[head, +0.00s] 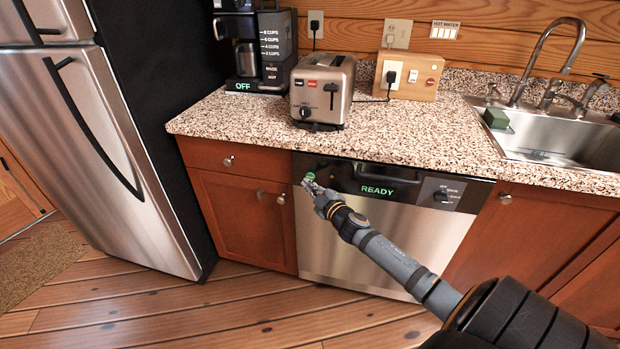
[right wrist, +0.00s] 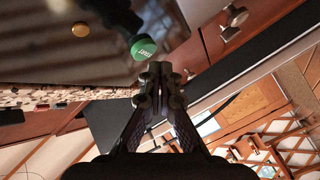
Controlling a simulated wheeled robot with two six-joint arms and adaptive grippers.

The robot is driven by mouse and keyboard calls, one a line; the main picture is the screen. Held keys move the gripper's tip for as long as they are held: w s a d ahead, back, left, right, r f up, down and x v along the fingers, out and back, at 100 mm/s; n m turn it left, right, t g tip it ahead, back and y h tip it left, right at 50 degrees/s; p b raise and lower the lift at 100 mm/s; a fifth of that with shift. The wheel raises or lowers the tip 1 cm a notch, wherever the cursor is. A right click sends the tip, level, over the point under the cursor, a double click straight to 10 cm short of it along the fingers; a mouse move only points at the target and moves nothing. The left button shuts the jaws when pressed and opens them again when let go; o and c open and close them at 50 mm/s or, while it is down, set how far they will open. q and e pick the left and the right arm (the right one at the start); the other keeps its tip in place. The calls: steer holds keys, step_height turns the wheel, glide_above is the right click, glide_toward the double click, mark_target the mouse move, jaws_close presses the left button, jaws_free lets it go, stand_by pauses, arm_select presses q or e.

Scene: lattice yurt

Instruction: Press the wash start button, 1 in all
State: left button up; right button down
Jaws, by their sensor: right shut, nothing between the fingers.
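The dishwasher (head: 390,232) has a steel door and a black top panel with a green READY display (head: 377,190). The green start button (head: 310,176) is at the panel's left end, just above my right gripper's tip. In the right wrist view the green start button (right wrist: 143,47), lettered START, lies just beyond and slightly left of the fingertips. My right gripper (head: 308,185) is shut and empty, pointing at the panel; its closed fingers also show in the right wrist view (right wrist: 160,76). I cannot tell whether it touches the button. My left gripper is not in view.
The speckled counter (head: 420,130) overhangs above, holding a toaster (head: 322,90). Drawer knobs (head: 281,198) stick out left of the dishwasher.

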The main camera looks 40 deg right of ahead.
stand_by(0.6)
steer(key=shift+w+d, duration=0.3)
steer(key=shift+d, duration=0.05)
steer(key=shift+w+d+p, duration=0.3)
steer(key=shift+d+p, duration=0.05)
stand_by(0.8)
steer(key=shift+s+a, duration=0.1)
steer(key=shift+s+a+b, duration=0.5)
steer(key=shift+a, duration=0.05)
